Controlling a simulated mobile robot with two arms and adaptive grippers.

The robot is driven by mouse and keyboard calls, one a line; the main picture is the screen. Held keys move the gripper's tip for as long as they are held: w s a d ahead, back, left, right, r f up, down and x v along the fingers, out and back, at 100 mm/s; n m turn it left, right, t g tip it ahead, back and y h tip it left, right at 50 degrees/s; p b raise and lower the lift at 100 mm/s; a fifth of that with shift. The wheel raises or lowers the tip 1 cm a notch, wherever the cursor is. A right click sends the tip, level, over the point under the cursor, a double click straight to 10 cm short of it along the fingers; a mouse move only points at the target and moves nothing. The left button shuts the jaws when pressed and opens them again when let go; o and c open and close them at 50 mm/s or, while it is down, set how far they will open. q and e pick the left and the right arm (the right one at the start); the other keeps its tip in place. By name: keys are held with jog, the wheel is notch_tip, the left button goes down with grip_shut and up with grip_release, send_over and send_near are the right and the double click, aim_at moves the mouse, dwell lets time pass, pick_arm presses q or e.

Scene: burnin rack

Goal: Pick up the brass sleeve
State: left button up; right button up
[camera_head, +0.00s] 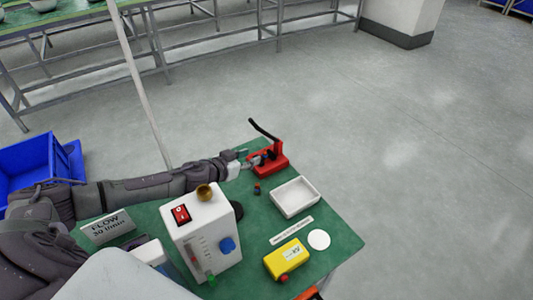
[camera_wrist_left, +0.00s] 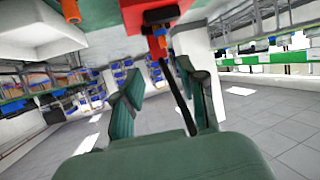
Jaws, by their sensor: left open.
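A brass-coloured round piece (camera_head: 204,193) sits on top of the white flow unit (camera_head: 203,235) in the head view. It is the only clearly brass-coloured thing, but I cannot tell whether it is the sleeve. My left gripper (camera_head: 244,161) is open at the far edge of the green table, beside the red lever press (camera_head: 270,162). In the left wrist view the green fingers of my left gripper (camera_wrist_left: 163,88) are spread, with the press's black lever (camera_wrist_left: 180,95) showing between them. I see nothing held. My right gripper is not in view.
A small orange-and-dark piece (camera_head: 257,188) stands near the press. A white tray (camera_head: 295,197), a yellow box (camera_head: 286,259) and a white disc (camera_head: 319,239) lie to the right on the green table (camera_head: 338,225). A blue bin (camera_head: 35,165) is at left.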

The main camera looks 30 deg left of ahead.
aim_at(265, 154)
pick_arm(q)
jog(key=shift+a+f+x, duration=0.1)
jog(key=shift+x, duration=1.4)
jog(key=shift+a+f+x, duration=0.1)
jog(key=shift+a+x, duration=0.05)
jog(key=shift+x, duration=1.3)
jog(key=shift+a+f+x, duration=0.1)
jog(key=shift+x, duration=1.4)
jog(key=shift+s, duration=0.1)
jog(key=shift+c, duration=0.2)
grip_shut()
